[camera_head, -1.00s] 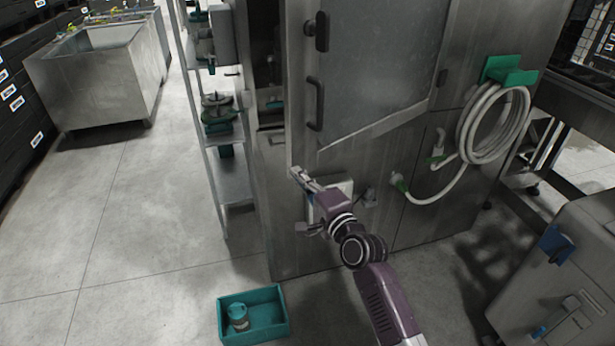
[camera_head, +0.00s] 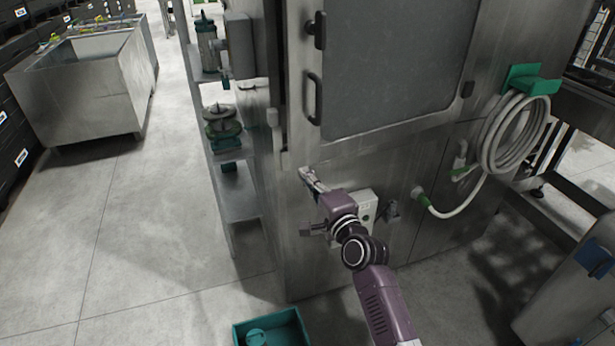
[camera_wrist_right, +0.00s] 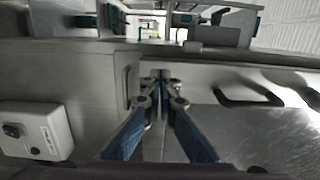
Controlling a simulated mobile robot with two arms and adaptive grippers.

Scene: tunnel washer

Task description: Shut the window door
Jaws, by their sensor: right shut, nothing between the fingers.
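The window door (camera_head: 345,145) is a steel door with a large pane (camera_head: 395,65), on the front of the steel cabinet. It looks flush or nearly flush with the front; I cannot tell if it is fully shut. Its black handle (camera_head: 313,98) and a black latch (camera_head: 316,31) are on its left side. My right gripper (camera_head: 305,173) is shut and empty, by the door's lower left corner, below the handle. In the right wrist view its blue-padded fingers (camera_wrist_right: 161,82) are close together, with the handle (camera_wrist_right: 248,98) to their right. My left gripper is out of view.
A coiled white hose (camera_head: 515,135) hangs at the right. A shelf rack (camera_head: 238,200) stands at the left, and a teal crate (camera_head: 290,322) is on the floor.

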